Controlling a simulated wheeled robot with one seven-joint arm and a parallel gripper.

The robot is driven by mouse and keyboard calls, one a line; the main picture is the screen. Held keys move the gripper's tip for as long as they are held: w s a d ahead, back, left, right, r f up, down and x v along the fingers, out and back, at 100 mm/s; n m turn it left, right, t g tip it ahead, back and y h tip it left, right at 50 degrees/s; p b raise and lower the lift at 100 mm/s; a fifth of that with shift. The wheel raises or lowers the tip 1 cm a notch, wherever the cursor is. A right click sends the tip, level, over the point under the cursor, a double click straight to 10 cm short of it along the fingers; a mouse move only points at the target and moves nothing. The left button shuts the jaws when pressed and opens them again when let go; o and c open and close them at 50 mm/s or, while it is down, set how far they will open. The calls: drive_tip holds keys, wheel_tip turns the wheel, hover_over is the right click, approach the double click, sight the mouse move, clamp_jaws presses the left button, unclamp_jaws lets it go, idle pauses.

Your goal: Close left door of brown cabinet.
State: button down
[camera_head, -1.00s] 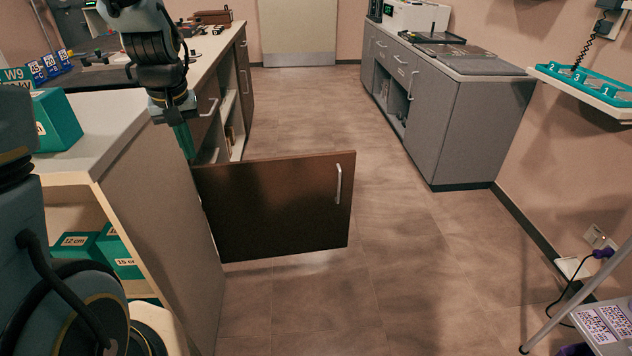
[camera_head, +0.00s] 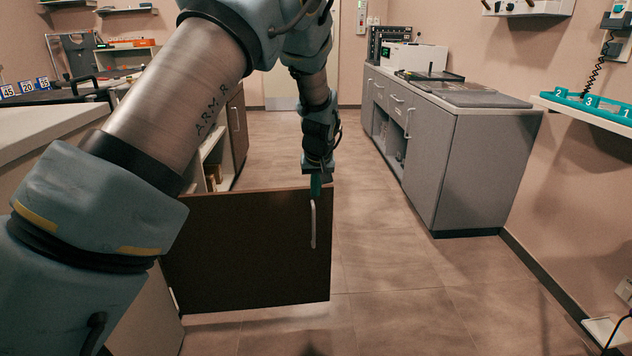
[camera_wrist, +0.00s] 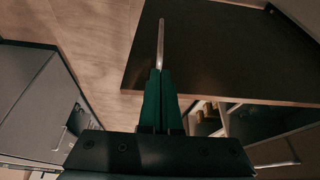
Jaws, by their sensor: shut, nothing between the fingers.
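The brown cabinet (camera_head: 240,125) stands on the left, partly behind my arm. Its left door (camera_head: 245,250) is swung out into the aisle, with its outer face and pale upright handle (camera_head: 313,224) towards me. Open shelves show behind the door. My gripper (camera_head: 316,190) is shut and empty, pointing down at the door's top edge near the free end, by the top of the handle. In the wrist view, the green fingers (camera_wrist: 160,75) overlap the door (camera_wrist: 225,50), and the handle (camera_wrist: 160,45) lies just beyond the tips. I cannot tell if they touch the door.
A grey cabinet (camera_head: 465,160) with equipment on top stands across the aisle on the right. The floor (camera_head: 390,240) between is clear. A pale counter (camera_head: 45,125) lies left, beside my arm. A wall shelf with a teal holder (camera_head: 590,105) juts out at right.

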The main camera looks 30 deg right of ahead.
sight(312, 200)
drive_tip(key=w+f, duration=0.1)
drive_tip(key=w, duration=0.1)
drive_tip(key=w+d+f, duration=0.1)
drive_tip(key=f, duration=0.1)
drive_tip(key=shift+w+f, duration=0.2)
drive_tip(key=shift+w, duration=0.15)
drive_tip(key=shift+w+d, duration=0.3)
drive_tip(key=shift+w, duration=0.4)
